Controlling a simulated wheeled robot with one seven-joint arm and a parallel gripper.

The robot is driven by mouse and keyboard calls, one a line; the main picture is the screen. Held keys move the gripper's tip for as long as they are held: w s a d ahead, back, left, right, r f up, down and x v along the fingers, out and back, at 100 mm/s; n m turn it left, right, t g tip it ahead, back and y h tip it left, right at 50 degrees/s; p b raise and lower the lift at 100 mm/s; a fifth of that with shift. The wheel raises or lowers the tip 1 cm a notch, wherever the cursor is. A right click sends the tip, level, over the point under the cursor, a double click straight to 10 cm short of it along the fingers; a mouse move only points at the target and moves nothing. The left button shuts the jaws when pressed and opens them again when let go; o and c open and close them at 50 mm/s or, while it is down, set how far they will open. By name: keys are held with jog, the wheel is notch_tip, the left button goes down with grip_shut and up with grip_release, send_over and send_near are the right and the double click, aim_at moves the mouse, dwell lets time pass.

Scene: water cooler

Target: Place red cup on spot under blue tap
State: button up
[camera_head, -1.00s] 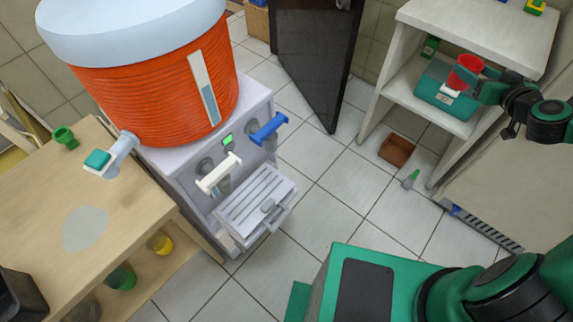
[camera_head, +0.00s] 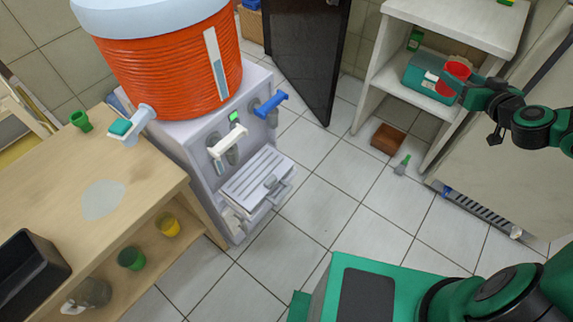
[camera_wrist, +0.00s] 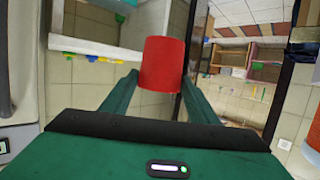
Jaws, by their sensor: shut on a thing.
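The red cup (camera_head: 458,71) is between the fingers of my gripper (camera_head: 456,82), held in the air at the right of the head view. In the wrist view the red cup (camera_wrist: 163,64) sits between both green fingers, and my gripper (camera_wrist: 160,88) is shut on it. The blue tap (camera_head: 271,105) is on the right of the water cooler's (camera_head: 205,165) front, beside a white tap (camera_head: 229,142). A ribbed drip tray (camera_head: 257,178) juts out below the taps. My gripper is well to the right of the cooler, apart from it.
A white shelf unit (camera_head: 459,24) with a teal box (camera_head: 421,80) stands behind my gripper. A brown block (camera_head: 388,138) and green bottle (camera_head: 402,165) are on the floor. A wooden table (camera_head: 57,200) stands left of the cooler. Tiled floor between is clear.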

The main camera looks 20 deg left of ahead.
jog(key=shift+s+d, duration=0.2)
jog(key=shift+s, duration=0.15)
jog(key=shift+s+d, duration=0.1)
jog(key=shift+d, duration=0.25)
